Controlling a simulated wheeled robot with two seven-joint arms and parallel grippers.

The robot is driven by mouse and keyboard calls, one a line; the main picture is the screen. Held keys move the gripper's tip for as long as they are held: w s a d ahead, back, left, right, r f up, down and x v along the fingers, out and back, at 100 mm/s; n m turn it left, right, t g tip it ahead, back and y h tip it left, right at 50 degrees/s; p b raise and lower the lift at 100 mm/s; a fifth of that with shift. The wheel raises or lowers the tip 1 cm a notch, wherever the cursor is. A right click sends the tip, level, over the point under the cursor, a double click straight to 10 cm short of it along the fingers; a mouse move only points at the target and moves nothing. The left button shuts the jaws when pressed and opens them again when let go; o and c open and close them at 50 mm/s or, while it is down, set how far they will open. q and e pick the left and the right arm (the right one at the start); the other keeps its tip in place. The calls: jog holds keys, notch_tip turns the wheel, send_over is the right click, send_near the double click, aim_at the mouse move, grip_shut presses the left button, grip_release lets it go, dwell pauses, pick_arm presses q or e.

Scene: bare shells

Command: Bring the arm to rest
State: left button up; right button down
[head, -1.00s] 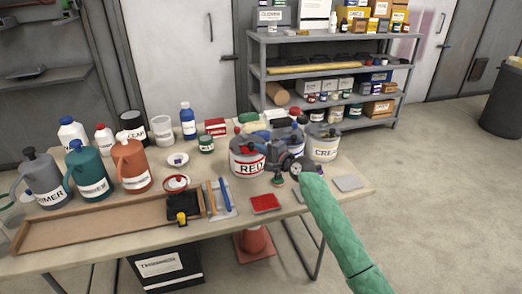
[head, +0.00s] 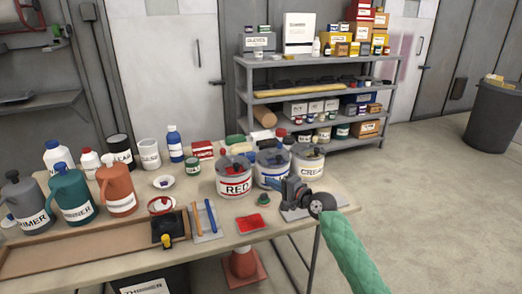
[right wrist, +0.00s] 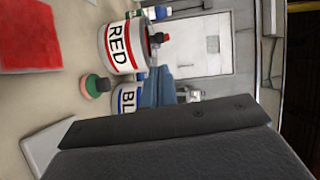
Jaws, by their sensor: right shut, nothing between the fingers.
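My right arm, in a green sleeve, comes in from the lower right of the head view. Its right gripper (head: 277,183) is shut and empty, above the table's right part, in front of the blue-labelled can (head: 273,160) and hiding part of its label. In the right wrist view the shut fingers (right wrist: 158,88) overlap the blue-labelled can, beside the RED can (right wrist: 122,45). Whether the fingers touch the can I cannot tell. My left gripper is not in view.
The table (head: 215,252) holds the RED can (head: 235,178), the CREAM can (head: 307,160), a red pad (head: 252,223), a small green-based knob (head: 263,199), a grey plate (head: 300,212), jugs and bottles. A metal shelf (head: 315,94) stands behind. Floor right of the table is clear.

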jog(key=s+d+f+n+g+h, duration=0.25)
jog(key=s+f+n+h, duration=0.2)
jog(key=s, duration=0.65)
jog(key=s+d+f+n+g+h+p, duration=0.1)
jog(key=s+d+f+n+g+h, duration=0.3)
jog(key=s, duration=0.6)
jog(key=s+d+f+n+t+h, duration=0.1)
jog(key=s+d+f+n+h, duration=0.3)
jog(key=s, duration=0.7)
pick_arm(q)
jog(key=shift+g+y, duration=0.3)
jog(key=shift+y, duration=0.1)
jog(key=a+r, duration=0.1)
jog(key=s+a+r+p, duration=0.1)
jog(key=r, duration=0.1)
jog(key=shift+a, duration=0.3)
pick_arm(e)
jog(key=s+a+f+m+g+y, duration=0.1)
jog(key=s+f+g, duration=0.1)
jog(key=s+f, duration=0.4)
jog(key=s+a+f+m+g+y, duration=0.1)
jog(key=s+f, duration=0.5)
jog(key=s, duration=0.9)
jog(key=shift+a+f+g, duration=0.2)
jog(key=shift+a+g, duration=0.5)
jog(key=shift+g, duration=0.15)
